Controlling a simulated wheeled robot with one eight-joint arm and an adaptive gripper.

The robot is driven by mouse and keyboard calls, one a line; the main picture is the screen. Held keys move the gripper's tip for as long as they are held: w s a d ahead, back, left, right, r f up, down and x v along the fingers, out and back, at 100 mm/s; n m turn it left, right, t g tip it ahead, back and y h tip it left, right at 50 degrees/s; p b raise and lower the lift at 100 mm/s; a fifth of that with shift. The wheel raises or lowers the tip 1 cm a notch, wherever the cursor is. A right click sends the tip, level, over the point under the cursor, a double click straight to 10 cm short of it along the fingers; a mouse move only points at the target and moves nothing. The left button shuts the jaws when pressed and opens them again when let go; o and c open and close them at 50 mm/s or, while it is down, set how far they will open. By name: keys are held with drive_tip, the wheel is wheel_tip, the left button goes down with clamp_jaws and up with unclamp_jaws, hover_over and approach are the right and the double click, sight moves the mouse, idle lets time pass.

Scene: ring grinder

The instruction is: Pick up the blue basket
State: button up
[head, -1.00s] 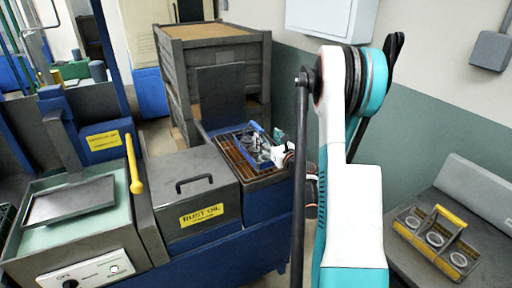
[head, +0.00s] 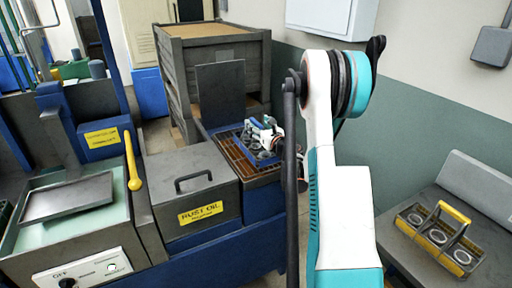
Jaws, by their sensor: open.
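The blue basket (head: 254,149) sits on a brown grate over the blue machine, near the middle of the head view. It holds several dark grey parts. My gripper (head: 262,132) is at the basket, over its upper right part, and hides some of it. The jaws are open. The view is too small to tell whether they touch the basket or its handle.
The brown grate (head: 239,163) lies right of a closed grey lid (head: 187,182) marked RUST OIL. An upright dark panel (head: 221,92) stands just behind the basket. A caddy with a yellow handle (head: 441,236) and ring parts sits on a bench at right.

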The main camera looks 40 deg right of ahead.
clamp_jaws()
drive_tip(key=shift+r, duration=0.1)
idle(0.3)
